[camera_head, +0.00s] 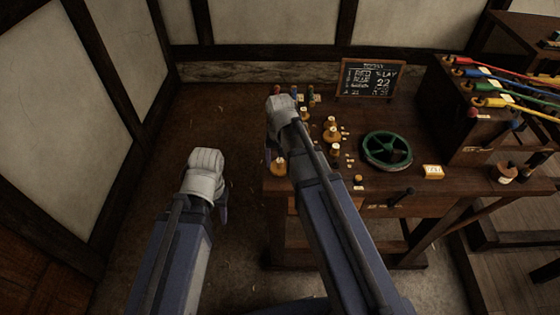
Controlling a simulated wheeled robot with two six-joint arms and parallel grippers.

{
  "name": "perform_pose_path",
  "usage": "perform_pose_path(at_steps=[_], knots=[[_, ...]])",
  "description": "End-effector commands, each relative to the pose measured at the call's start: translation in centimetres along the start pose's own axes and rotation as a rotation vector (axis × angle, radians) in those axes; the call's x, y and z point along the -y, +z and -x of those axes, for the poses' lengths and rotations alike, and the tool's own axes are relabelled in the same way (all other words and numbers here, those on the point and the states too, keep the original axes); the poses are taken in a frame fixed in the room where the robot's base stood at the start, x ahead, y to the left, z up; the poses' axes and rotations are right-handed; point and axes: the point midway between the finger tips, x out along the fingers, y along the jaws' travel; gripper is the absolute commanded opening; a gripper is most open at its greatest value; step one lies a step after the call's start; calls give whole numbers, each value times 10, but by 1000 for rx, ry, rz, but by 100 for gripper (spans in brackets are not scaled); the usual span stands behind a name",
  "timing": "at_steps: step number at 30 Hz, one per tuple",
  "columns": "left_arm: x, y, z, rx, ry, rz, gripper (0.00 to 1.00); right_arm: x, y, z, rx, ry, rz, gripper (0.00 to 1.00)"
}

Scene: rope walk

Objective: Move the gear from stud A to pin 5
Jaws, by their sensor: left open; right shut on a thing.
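Several brass pieces with small pale tags stand on the left part of the wooden bench (410,190). They include one at the front left corner (279,166), one further back (331,134) and one in front of that (335,150). The tags are too small to read, so I cannot tell which marks stud A or pin 5. My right gripper (270,151) is over the bench's left edge, close to the corner piece. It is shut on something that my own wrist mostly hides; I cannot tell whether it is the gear. My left gripper (221,208) is open, left of the bench.
A chalkboard (369,79) stands at the back. A dark crank handle (402,196) is at the front edge. Coloured ropes (515,87) run from a wooden block at right. Open floor lies left.

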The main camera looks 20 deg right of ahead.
Motion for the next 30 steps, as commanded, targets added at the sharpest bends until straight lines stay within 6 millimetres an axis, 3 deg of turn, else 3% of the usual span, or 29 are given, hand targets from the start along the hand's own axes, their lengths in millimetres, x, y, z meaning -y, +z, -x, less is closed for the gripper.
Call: perform_pose_path(at_steps=[3, 4, 10, 20, 30], knots=[[0, 0, 0, 0, 0, 0, 50, 0, 0, 0, 0, 0, 0, 30], [0, 0, 0, 0, 0, 0, 50, 0, 0, 0, 0, 0, 0, 76], [0, 0, 0, 0, 0, 0, 50, 0, 0, 0, 0, 0, 0, 99], [0, 0, 3, 0, 0, 0, 50, 0, 0, 3, 0, 0, 0, 100], [3, 2, 27, 0, 0, 0, 50, 0, 0, 27, 0, 0, 0, 100]])
